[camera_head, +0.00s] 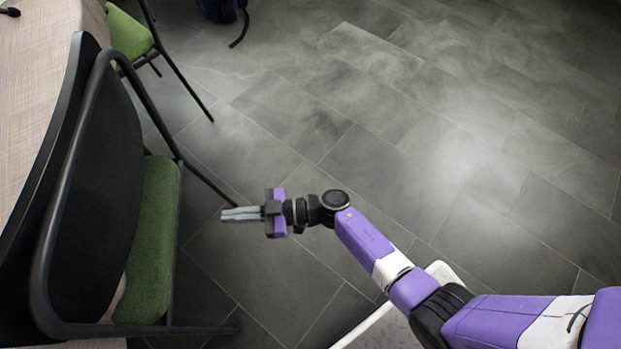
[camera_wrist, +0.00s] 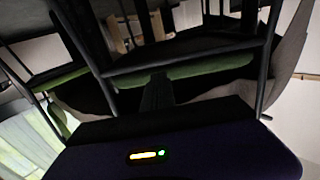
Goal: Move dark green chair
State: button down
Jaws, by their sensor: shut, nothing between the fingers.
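A chair with a green seat (camera_head: 152,240) and a black frame stands at the left in the head view, its dark backrest (camera_head: 95,190) close against the table edge. My gripper (camera_head: 224,214) is shut and empty. It points left toward this chair, to the right of the seat and apart from it in the picture. In the wrist view a green seat edge (camera_wrist: 185,68) and dark chair bars show beyond my gripper's dark housing; the fingertips cannot be made out there.
A wooden table (camera_head: 35,80) with a dark edge runs along the left. A second green-seated chair (camera_head: 128,35) stands farther back beside it. A dark blue bag (camera_head: 220,8) with a strap lies at the top. The grey tiled floor is clear in the middle and right.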

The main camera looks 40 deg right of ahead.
jog(key=shift+d, duration=0.1)
dwell(0.3)
jog(key=w+d+r+t+h, duration=0.2)
jog(key=w+d+r+t, duration=0.2)
jog(key=r+t, duration=0.15)
jog(key=s+d+r+m+t+h, duration=0.2)
jog(key=s+d+r+t+h, duration=0.25)
jog(key=d+r, duration=0.3)
jog(key=s+d+r+m+g+h, duration=0.1)
jog(key=s+d+r+m+h, duration=0.15)
jog(key=s, duration=0.75)
jog(key=s+d+r+m+g+h, duration=0.2)
jog(key=s+m+h, duration=0.15)
jog(key=s, duration=0.65)
jog(key=s+d+r+m+g+h, duration=0.1)
jog(key=s+d+r+m+h, duration=0.25)
jog(key=s, duration=0.55)
notch_tip(320, 180, up, 28)
jog(key=p, duration=2.8)
jog(key=shift+a+f+y, duration=0.25)
jog(key=shift+a+y, duration=0.05)
jog(key=shift+a, duration=0.1)
